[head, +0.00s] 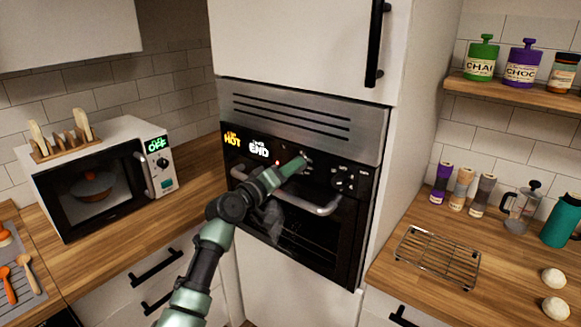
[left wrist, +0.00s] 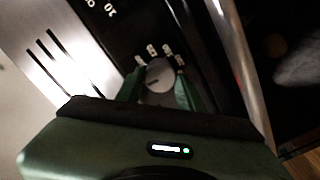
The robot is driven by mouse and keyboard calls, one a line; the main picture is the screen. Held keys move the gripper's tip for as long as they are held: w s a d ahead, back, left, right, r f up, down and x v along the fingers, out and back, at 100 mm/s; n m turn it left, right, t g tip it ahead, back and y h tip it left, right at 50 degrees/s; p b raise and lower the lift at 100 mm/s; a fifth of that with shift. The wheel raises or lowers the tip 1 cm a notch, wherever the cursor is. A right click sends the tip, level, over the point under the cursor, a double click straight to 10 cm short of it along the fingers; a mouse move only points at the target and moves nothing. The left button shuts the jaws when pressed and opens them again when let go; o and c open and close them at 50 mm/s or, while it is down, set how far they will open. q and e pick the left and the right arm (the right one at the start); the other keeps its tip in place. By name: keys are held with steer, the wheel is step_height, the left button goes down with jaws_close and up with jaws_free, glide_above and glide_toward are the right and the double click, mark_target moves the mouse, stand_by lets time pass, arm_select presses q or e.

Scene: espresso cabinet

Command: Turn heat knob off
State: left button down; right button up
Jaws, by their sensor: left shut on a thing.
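The built-in oven (head: 300,225) has a black control panel with lit text reading "HOT" and "END". My left gripper (head: 300,162) reaches up to the panel, right of the lit text. In the left wrist view its two green fingers are on either side of a round grey knob (left wrist: 158,75), and the gripper is shut on it. Several small white labels ring the knob's upper side; they are too small to read. Another knob (head: 345,181) with white marks sits to the right on the panel. My right gripper is not in view.
The oven's handle (head: 322,208) runs just below the panel, close to my left forearm. A microwave (head: 100,175) stands on the left counter. A wire rack (head: 437,258), jars and a french press (head: 522,207) stand on the right counter.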

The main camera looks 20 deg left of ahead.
arm_select(q)
steer(key=shift+f+n, duration=0.1)
steer(key=shift+n, duration=0.4)
stand_by(0.3)
steer(key=c, duration=0.9)
jaws_free()
steer(key=shift+a, duration=0.1)
steer(key=b+v, duration=0.1)
steer(key=v, duration=0.6)
steer(key=shift+s, duration=0.4)
steer(key=shift+a, duration=0.1)
